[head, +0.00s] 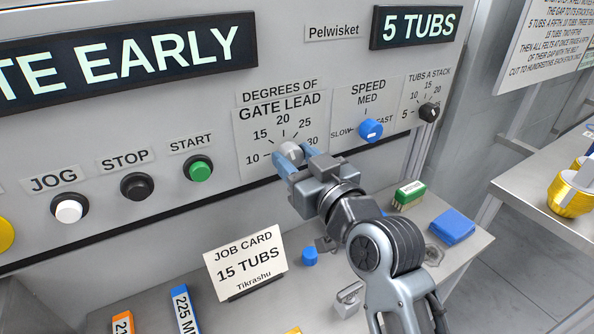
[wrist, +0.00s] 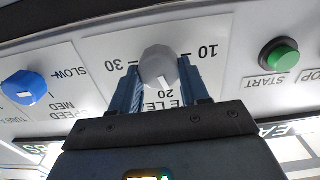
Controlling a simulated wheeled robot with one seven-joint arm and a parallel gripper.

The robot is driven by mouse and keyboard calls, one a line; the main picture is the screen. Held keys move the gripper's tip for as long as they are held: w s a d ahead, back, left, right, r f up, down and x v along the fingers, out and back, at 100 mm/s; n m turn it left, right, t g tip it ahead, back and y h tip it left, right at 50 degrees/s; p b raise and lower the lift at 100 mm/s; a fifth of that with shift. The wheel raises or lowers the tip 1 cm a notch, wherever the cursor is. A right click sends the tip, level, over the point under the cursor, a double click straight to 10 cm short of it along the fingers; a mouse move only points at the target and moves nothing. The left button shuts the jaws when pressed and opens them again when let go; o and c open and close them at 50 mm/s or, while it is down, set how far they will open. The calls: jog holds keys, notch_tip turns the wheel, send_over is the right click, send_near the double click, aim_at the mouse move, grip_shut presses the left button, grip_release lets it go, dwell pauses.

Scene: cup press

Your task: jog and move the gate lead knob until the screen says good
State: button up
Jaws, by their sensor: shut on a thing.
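The grey gate lead knob (head: 291,151) sits on the panel under a scale from 10 to 30. My gripper (head: 294,157) is shut on it, with one finger on each side. In the wrist view the knob (wrist: 157,62) is between the two fingers (wrist: 158,75), and its white mark points at about 20. The large screen (head: 120,62) is cut off at the left and shows "TE EARLY". The white jog button (head: 69,210) is at the lower left of the panel, away from my gripper.
Black stop (head: 138,186) and green start (head: 198,168) buttons lie left of the knob. The blue speed knob (head: 371,130) is close on its right. A job card (head: 246,264) reading "15 TUBS" stands below; a small screen (head: 416,27) reads "5 TUBS".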

jog(key=n+b, duration=0.3)
jog(key=shift+f, duration=0.25)
jog(key=shift+s+r+n+b, duration=0.1)
jog(key=shift+n+b, duration=0.8)
jog(key=shift+n, duration=0.3)
jog(key=o, duration=1.1)
jog(key=shift+r, duration=0.1)
jog(key=shift+c, duration=0.2)
jog(key=v, duration=0.7)
jog(key=shift+s+d+b, duration=0.2)
jog(key=shift+s+b, duration=0.15)
jog(key=shift+b, duration=0.1)
